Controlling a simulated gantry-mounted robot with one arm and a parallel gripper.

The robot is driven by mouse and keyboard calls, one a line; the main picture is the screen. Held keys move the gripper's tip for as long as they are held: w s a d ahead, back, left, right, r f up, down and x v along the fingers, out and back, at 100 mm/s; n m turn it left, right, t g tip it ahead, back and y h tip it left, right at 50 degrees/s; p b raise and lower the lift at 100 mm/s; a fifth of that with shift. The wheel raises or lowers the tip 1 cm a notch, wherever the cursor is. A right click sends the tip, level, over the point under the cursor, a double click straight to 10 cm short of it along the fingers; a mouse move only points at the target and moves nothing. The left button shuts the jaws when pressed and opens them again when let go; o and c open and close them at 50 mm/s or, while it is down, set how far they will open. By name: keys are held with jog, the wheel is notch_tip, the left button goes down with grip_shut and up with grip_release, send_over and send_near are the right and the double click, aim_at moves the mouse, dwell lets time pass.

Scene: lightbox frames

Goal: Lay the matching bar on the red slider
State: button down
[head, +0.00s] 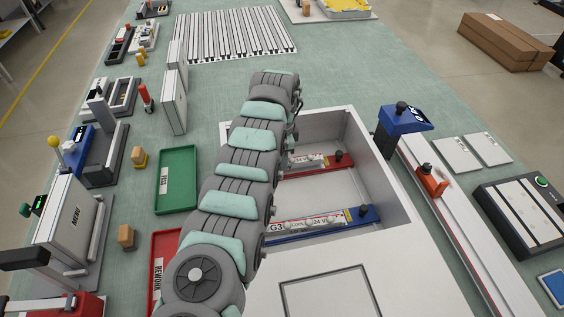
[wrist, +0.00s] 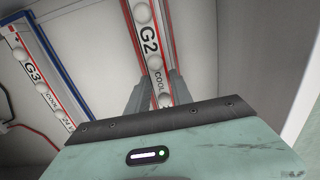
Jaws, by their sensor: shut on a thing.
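The G2 bar (wrist: 147,38), a white strip with round lamps and "COOL" lettering, is between the two fingers of my gripper (wrist: 158,92), which is shut on it. In the head view the bar (head: 306,161) lies over or right along the red slider (head: 343,162) inside the white box; I cannot tell whether it rests there. Red edges flank the bar in the wrist view. The G3 bar (head: 310,223) lies along the blue slider (head: 361,215) nearer the front, and it also shows at left in the wrist view (wrist: 37,80). My arm hides the gripper in the head view.
The white box's walls (head: 385,190) surround both sliders closely. To the right is a long rail with a blue block (head: 405,119) and a red block (head: 432,182). A green tray (head: 176,180) and a red tray (head: 163,255) lie left of my arm.

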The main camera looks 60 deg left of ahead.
jog(key=shift+f, duration=0.65)
jog(key=shift+f, duration=0.1)
jog(key=c, duration=1.1)
grip_release()
notch_tip(320, 180, up, 12)
jog(key=shift+r+p, duration=0.15)
jog(key=shift+p, duration=0.55)
